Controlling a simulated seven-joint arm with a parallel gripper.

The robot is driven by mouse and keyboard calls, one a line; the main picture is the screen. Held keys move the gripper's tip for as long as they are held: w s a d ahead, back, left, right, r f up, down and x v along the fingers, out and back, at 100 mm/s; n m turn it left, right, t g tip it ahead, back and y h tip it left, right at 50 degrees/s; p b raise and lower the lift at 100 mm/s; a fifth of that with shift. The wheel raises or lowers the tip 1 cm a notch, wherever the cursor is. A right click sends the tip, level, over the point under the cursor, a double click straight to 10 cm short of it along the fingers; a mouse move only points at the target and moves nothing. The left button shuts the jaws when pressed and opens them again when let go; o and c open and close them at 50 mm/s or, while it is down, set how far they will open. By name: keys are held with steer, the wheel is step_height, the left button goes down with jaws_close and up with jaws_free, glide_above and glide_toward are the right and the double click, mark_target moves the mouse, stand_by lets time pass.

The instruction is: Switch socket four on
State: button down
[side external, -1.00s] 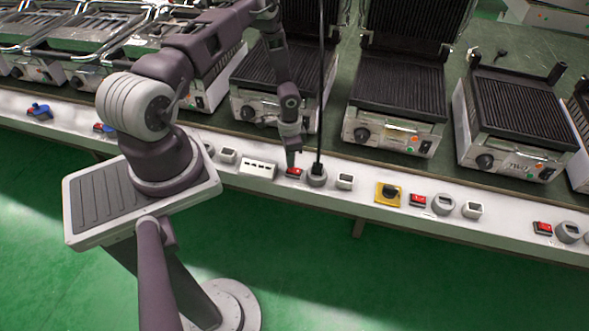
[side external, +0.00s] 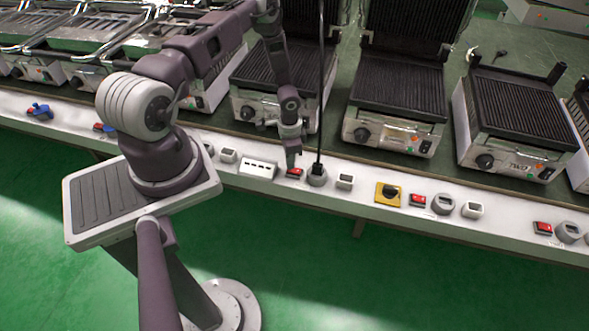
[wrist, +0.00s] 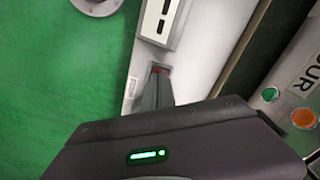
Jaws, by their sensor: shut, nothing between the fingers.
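A red rocker switch (side external: 295,173) sits on the white front rail, between a white multi-slot panel (side external: 258,168) and a round grey socket (side external: 317,176) with a black plug and cable. My gripper (side external: 292,162) points down with its closed fingertips at the red switch, touching it or just above it; I cannot tell which. In the wrist view the closed grey fingers (wrist: 154,92) cover most of the switch, and only a sliver of red (wrist: 156,70) shows past the tips. The rocker's position is hidden. A label ending in "UR" (wrist: 303,72) is on the grill's front.
The black cable (side external: 320,90) rises upright just right of my gripper. Contact grills (side external: 400,100) stand behind the rail. A yellow switch box (side external: 389,193) and another red switch (side external: 417,200) lie farther right along the rail.

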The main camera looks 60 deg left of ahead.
steer(key=shift+f, duration=0.55)
steer(key=shift+r, duration=3.55)
steer(key=w+r+y, duration=0.2)
steer(key=w+r, duration=0.2)
steer(key=r, duration=1.3)
steer(key=s+d+r+n+t+y, duration=0.1)
steer(key=d+r, duration=0.2)
steer(key=r, duration=0.4)
steer(key=s+d+r+n+t, duration=0.1)
steer(key=d+r, duration=0.2)
steer(key=r, duration=0.4)
steer(key=s+d+r+t+h, duration=0.1)
steer(key=s+d+r, duration=0.5)
steer(key=s, duration=0.3)
steer(key=s+d+r+n+t+h, duration=0.1)
steer(key=s+d+r+t+h, duration=0.1)
steer(key=s+d+r, duration=0.4)
steer(key=s+d, duration=0.2)
steer(key=s, duration=0.2)
steer(key=shift+s+r+t, duration=0.25)
steer(key=shift+s+t, duration=0.05)
